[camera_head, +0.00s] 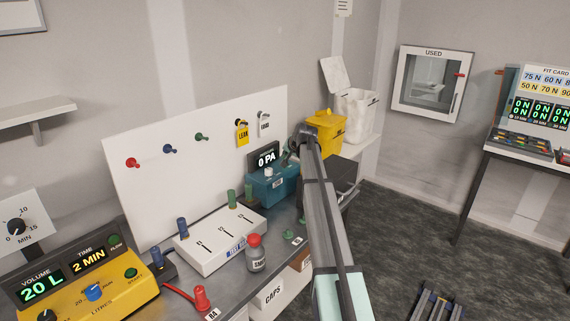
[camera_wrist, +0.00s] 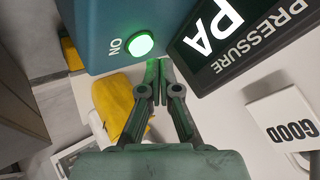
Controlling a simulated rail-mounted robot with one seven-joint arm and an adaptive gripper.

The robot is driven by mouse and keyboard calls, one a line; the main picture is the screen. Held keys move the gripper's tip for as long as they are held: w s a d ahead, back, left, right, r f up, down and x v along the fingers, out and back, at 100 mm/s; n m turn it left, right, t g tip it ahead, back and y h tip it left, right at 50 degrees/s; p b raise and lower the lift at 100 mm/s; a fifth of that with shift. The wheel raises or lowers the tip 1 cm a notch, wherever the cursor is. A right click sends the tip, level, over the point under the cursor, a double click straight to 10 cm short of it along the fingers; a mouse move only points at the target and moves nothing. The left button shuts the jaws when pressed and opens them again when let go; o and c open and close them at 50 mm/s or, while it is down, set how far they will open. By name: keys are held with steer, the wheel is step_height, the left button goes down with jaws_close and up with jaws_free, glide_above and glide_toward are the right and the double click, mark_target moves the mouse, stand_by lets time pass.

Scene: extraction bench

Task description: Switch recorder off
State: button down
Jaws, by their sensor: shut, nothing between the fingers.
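The recorder (camera_head: 268,187) is a teal box on the bench, with a black pressure display (camera_head: 264,158) reading 0 PA above it. In the wrist view the teal face (camera_wrist: 90,25) fills the upper left, with the word ON and a round button (camera_wrist: 138,43) glowing green. The display (camera_wrist: 235,35) shows at the upper right. My gripper (camera_wrist: 158,65) is shut and empty. Its fingertips appear just below and right of the button; I cannot tell whether they touch the box. In the head view my arm's end is beside the recorder, and the fingers are hard to make out.
A white panel (camera_head: 190,185) with coloured pegs and hanging LEAK and GOOD tags stands behind the bench. A yellow bin (camera_head: 326,133) and a white bin (camera_head: 357,115) stand beyond the recorder. A white slotted box (camera_head: 219,240) and a red-capped bottle (camera_head: 256,255) stand nearer.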

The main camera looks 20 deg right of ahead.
steer(key=shift+f, duration=0.15)
steer(key=shift+f, duration=0.25)
steer(key=shift+f+b, duration=0.45)
stand_by(0.9)
steer(key=shift+r, duration=0.1)
steer(key=shift+r+p, duration=0.3)
steer(key=shift+r, duration=0.45)
steer(key=shift+r+p, duration=0.95)
steer(key=shift+r, duration=1.55)
